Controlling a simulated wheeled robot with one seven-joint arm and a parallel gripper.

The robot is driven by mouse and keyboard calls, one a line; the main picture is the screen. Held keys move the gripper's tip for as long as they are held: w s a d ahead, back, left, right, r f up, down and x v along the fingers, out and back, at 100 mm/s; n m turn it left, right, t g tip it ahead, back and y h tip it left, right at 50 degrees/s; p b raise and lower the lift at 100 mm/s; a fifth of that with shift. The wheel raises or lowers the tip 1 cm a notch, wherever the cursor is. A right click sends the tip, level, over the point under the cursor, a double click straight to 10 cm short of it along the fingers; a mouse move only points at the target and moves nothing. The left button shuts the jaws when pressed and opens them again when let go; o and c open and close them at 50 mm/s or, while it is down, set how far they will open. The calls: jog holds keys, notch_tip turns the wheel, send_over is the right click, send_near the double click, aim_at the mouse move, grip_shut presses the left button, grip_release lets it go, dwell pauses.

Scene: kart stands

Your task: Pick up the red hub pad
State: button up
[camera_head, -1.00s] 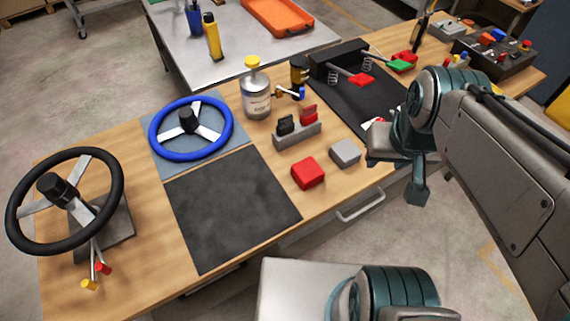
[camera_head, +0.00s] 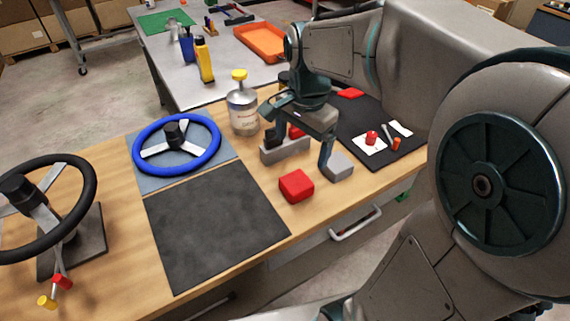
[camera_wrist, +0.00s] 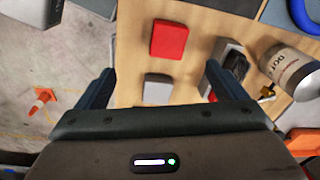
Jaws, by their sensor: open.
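The red hub pad (camera_head: 296,186) is a rounded red block lying on the wooden bench, just right of the dark square mat. In the wrist view the red hub pad (camera_wrist: 169,39) lies beyond my fingertips, roughly centred between them. My gripper (camera_head: 300,150) hangs above the bench, behind and above the pad, near the grey pad and the holder. Its two fingers are spread apart and empty in the wrist view (camera_wrist: 158,78). Nothing touches the red pad.
A grey pad (camera_head: 338,166) lies close to the red one, partly behind my finger. A grey holder (camera_head: 284,150) with black and red pieces stands behind. A tin (camera_head: 243,112), blue steering wheel (camera_head: 178,146) and dark mat (camera_head: 215,225) are left.

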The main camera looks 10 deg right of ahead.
notch_tip(320, 180, down, 3)
jog(key=w+m+b, duration=0.1)
jog(key=w+m, duration=0.2)
jog(key=b, duration=0.1)
send_over(297, 181)
jog(key=shift+g, duration=0.4)
jog(key=f, duration=0.8)
jog(key=shift+s+a+f, duration=0.1)
jog(key=shift+s+a, duration=0.05)
jog(key=shift+a, duration=0.15)
jog(key=shift+d+f, duration=0.15)
jog(key=shift+f, duration=1.2)
jog(key=shift+d+f, duration=0.1)
jog(key=shift+f, duration=1.2)
jog(key=c, duration=1.1)
